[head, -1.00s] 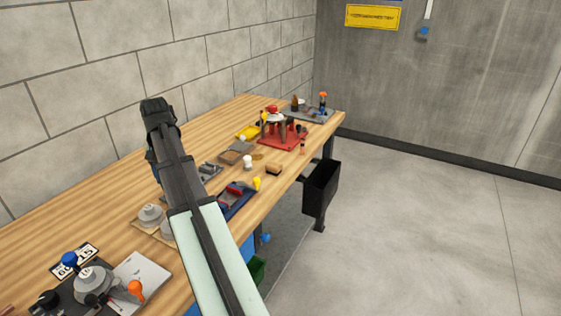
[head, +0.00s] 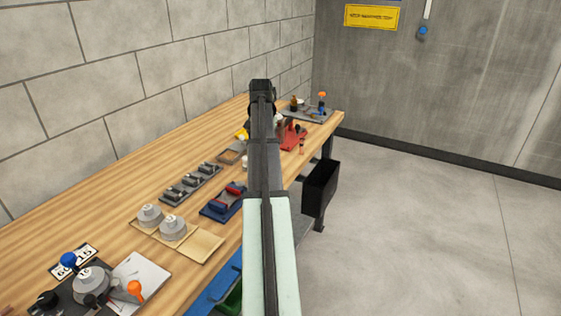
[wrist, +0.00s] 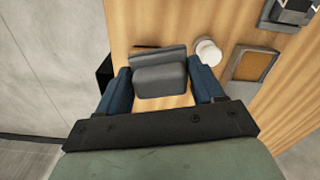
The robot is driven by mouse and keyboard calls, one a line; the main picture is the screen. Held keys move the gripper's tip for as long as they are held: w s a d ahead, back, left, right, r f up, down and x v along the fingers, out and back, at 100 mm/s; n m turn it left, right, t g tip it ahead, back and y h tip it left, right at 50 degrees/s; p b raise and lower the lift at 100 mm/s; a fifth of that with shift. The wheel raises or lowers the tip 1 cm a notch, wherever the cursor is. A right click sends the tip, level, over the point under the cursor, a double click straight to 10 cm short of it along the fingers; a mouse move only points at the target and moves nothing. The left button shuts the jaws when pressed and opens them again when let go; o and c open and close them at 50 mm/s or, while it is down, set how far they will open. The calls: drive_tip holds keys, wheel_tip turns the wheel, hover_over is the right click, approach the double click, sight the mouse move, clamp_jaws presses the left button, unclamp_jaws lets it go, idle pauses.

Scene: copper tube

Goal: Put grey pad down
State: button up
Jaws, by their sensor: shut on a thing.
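In the wrist view, the grey pad (wrist: 160,78) is a dark grey block with a raised strip along its far side. It sits between the two blue fingers of my gripper (wrist: 161,82), which is shut on it. Bench wood shows around the pad, near the bench edge. I cannot tell whether the pad touches the bench. In the head view my arm hides the fingers and the pad.
A white cylinder (wrist: 208,52) stands just right of the pad, beside a grey-rimmed tray (wrist: 233,76). A black bin (head: 320,187) hangs at the bench's edge. A red stand (head: 293,138) and a blue tray (head: 217,208) flank my arm. Bare wood (head: 115,190) lies along the wall side.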

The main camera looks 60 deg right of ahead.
drive_tip(key=shift+d+m, duration=1.5)
drive_tip(key=shift+d, duration=4.4)
drive_tip(key=shift+s+f, duration=0.2)
drive_tip(key=shift+f, duration=2.05)
drive_tip(key=shift+s+f, duration=0.15)
drive_tip(key=shift+f, duration=2.05)
drive_tip(key=shift+f, duration=0.15)
drive_tip(key=o, duration=0.9)
drive_tip(key=shift+o, duration=0.2)
wheel_tip(320, 180, up, 12)
